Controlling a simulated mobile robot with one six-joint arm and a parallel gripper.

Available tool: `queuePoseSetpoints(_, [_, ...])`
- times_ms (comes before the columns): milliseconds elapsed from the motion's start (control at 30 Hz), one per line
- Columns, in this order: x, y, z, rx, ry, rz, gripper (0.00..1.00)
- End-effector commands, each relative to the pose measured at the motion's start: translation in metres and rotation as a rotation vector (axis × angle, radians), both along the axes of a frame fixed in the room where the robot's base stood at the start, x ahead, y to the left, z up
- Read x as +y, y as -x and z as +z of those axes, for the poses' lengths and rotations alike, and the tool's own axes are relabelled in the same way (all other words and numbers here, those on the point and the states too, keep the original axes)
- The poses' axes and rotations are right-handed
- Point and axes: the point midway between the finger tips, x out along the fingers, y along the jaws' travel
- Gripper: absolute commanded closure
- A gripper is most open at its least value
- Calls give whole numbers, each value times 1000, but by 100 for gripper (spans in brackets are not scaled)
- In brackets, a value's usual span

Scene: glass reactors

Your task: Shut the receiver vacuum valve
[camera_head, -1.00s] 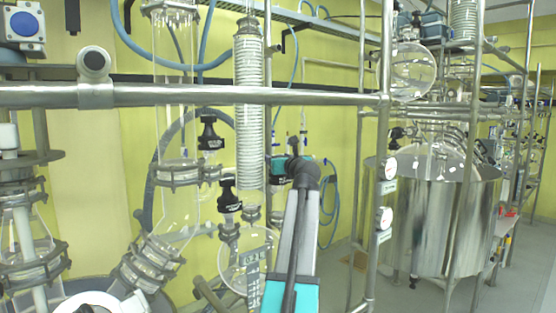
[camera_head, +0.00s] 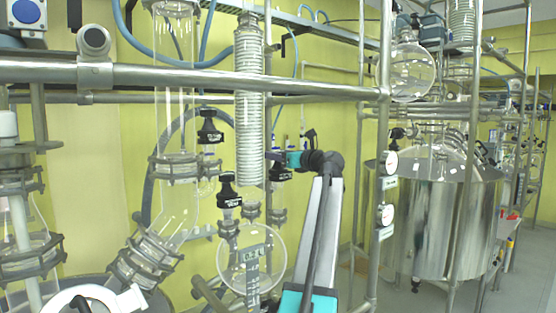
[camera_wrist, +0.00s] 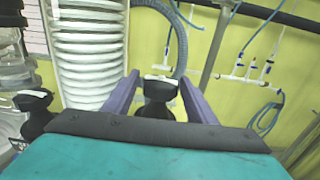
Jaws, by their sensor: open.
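A valve with a black knob (camera_wrist: 158,90) and a white label on top stands between the fingers of my gripper (camera_wrist: 158,82) in the wrist view. The fingers are open, one on each side of it; contact cannot be told. In the head view my gripper (camera_head: 274,158) is beside the ribbed glass column, and a black-knobbed valve (camera_head: 280,171) shows just below it. Another black-knobbed valve (camera_head: 228,190) is to its left, and a third (camera_head: 210,130) is higher. The labels are too small to read, so I cannot tell which is the receiver vacuum valve.
The ribbed coil condenser (camera_head: 249,110) stands close left of my gripper. A steel rail (camera_head: 200,78) crosses above. A round glass receiver (camera_head: 250,262) hangs below. A steel post (camera_head: 383,150) with gauges stands to the right. Hoses run along the yellow wall.

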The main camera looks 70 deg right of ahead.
Motion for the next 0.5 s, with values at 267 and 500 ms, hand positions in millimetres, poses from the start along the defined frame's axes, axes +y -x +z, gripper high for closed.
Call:
queuePoseSetpoints(267, [-4,1,1,1,-1,151,48])
queuePoseSetpoints(500, [-4,1,2,-1,-1,281,48])
